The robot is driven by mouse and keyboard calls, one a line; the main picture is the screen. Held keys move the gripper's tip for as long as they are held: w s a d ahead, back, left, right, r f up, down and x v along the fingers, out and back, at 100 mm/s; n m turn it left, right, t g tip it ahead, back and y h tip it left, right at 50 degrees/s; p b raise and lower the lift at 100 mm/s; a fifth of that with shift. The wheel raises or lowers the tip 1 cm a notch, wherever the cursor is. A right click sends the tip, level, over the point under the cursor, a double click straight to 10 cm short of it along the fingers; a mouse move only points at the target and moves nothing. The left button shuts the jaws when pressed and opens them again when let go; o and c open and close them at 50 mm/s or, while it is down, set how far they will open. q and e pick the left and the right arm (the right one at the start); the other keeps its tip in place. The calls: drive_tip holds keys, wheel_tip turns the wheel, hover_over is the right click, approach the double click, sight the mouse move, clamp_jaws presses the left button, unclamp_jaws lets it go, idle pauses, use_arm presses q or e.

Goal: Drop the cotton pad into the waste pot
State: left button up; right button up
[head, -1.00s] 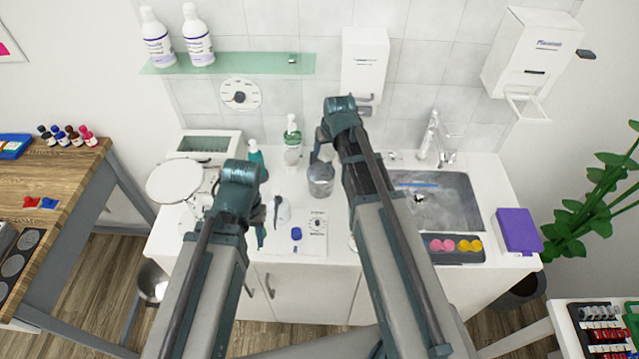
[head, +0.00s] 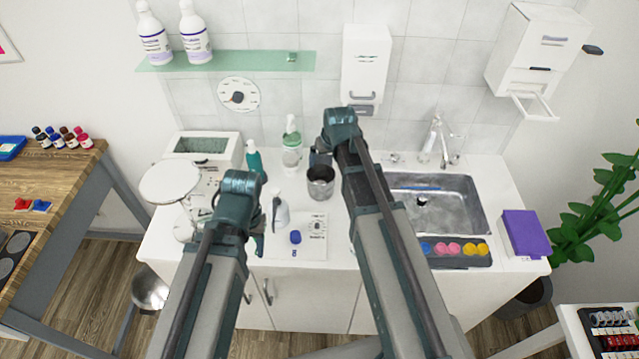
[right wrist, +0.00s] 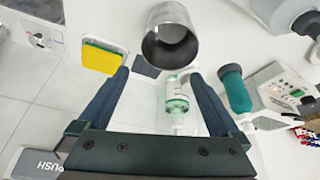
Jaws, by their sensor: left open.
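A grey metal pot (head: 320,186), which I take for the waste pot, stands upright on the white counter, left of my right arm. In the right wrist view its open mouth shows, and the pot (right wrist: 172,14) lies just beyond the fingertips. A pale round patch shows inside; I cannot tell whether it is a pad or the bottom. My right gripper (right wrist: 158,75) is open with nothing between its fingers. In the head view its fingers are mostly hidden behind its arm. My left gripper (head: 261,226) is open over the counter, left of a white spray bottle (head: 281,214). I cannot pick out the cotton pad.
A green pump bottle (head: 292,150) and a teal bottle (head: 254,160) stand behind. A sink (head: 455,212), a tray of coloured pieces (head: 482,262) and a purple box (head: 524,232) are at right. A white card (head: 312,252) lies at the front.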

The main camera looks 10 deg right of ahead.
drive_tip(key=shift+r, duration=0.1)
drive_tip(key=p+v, duration=1.2)
drive_tip(key=v, duration=0.1)
drive_tip(key=shift+r+p, duration=0.3)
drive_tip(key=shift+p, duration=0.05)
drive_tip(key=shift+s+f, duration=0.1)
drive_tip(key=s+a+f+n+g+b, duration=0.1)
drive_tip(key=s+a+f+g+b, duration=0.1)
drive_tip(key=s+a+f+b, duration=0.4)
drive_tip(key=s+a+f+n+g+h+b, duration=0.1)
drive_tip(key=s+a+f+n+g+b, duration=0.1)
drive_tip(key=s+a+f+b, duration=0.5)
drive_tip(key=s+f+g+b, duration=0.1)
drive_tip(key=s+f, duration=0.2)
drive_tip(key=s, duration=0.2)
drive_tip(key=shift+s+a+h+b, duration=0.15)
drive_tip(key=shift+a+h+b, duration=0.1)
drive_tip(key=shift+h+b, duration=0.05)
